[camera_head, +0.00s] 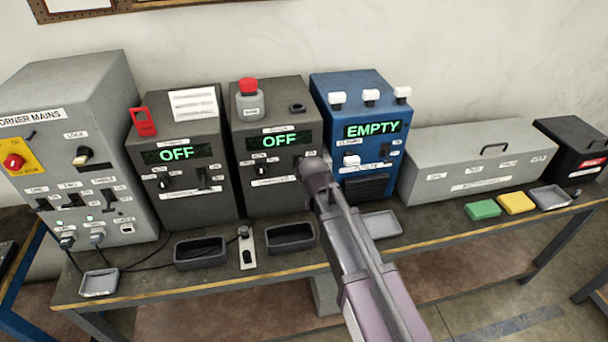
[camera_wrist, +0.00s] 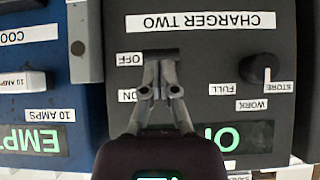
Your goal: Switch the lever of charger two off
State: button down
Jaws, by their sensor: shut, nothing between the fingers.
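Charger two (camera_head: 275,180) is the dark grey box left of the blue unit in the head view. Its display (camera_head: 279,141) reads OFF. The wrist view shows its panel upside down, with the label CHARGER TWO (camera_wrist: 200,21) and part of the display (camera_wrist: 225,138). The dark lever (camera_wrist: 160,53) is beside the OFF label (camera_wrist: 130,59), away from the ON label (camera_wrist: 130,95). My gripper (camera_wrist: 161,68) is shut and empty, fingertips right at the lever; I cannot tell whether they touch. In the head view my arm's end hides the lever.
Another dark charger (camera_head: 180,160), also reading OFF, stands to the left, beside the grey corner mains box (camera_head: 70,130). The blue unit (camera_head: 345,95) reading EMPTY is close on the right. Dark trays (camera_head: 200,262) and a small socket strip (camera_head: 247,258) lie in front on the bench.

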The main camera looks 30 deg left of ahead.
jog(key=shift+r+p, duration=0.45)
jog(key=shift+r, duration=0.2)
jog(key=shift+d, duration=0.1)
jog(key=s+d+f+p+v, duration=0.1)
jog(key=f+p+v, duration=0.1)
jog(key=p+v, duration=0.5)
jog(key=v, duration=0.7)
jog(key=shift+s+f, duration=0.2)
jog(key=shift+s, duration=0.05)
jog(key=shift+d, duration=0.1)
